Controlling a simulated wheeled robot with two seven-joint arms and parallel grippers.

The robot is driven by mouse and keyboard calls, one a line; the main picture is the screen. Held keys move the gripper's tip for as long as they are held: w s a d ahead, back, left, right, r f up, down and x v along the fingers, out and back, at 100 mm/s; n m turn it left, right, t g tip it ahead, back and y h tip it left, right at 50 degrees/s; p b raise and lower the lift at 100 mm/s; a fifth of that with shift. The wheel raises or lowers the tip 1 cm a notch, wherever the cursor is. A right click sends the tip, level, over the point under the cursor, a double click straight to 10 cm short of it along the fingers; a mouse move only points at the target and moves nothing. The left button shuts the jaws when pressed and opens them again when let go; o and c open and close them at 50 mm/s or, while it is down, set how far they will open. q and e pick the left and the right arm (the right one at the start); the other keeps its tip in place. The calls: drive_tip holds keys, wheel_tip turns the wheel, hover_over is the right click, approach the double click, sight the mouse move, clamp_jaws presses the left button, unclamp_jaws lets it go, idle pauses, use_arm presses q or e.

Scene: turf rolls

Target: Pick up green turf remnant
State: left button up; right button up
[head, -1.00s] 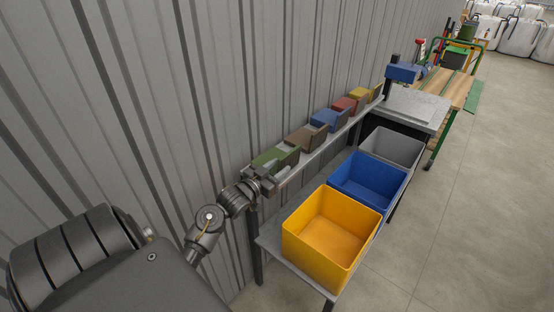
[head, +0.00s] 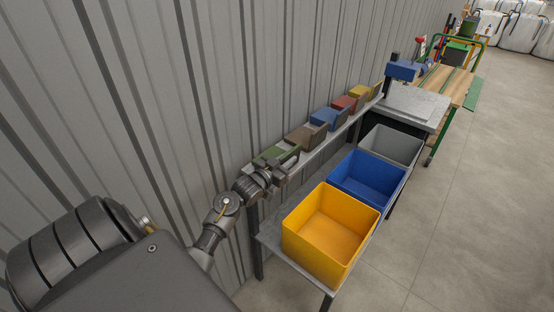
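My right gripper is out of view.
Open yellow (head: 318,262), blue (head: 348,196) and grey (head: 388,156) crates stand lower down to the right. The floor (head: 480,210) on the right is clear.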

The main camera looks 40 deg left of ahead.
use_arm(q)
clamp_jaws()
drive_tip(key=shift+r, duration=0.1)
wheel_tip(320, 180, up, 10)
drive_tip(key=p, duration=0.9)
drive_tip(key=shift+p, duration=0.35)
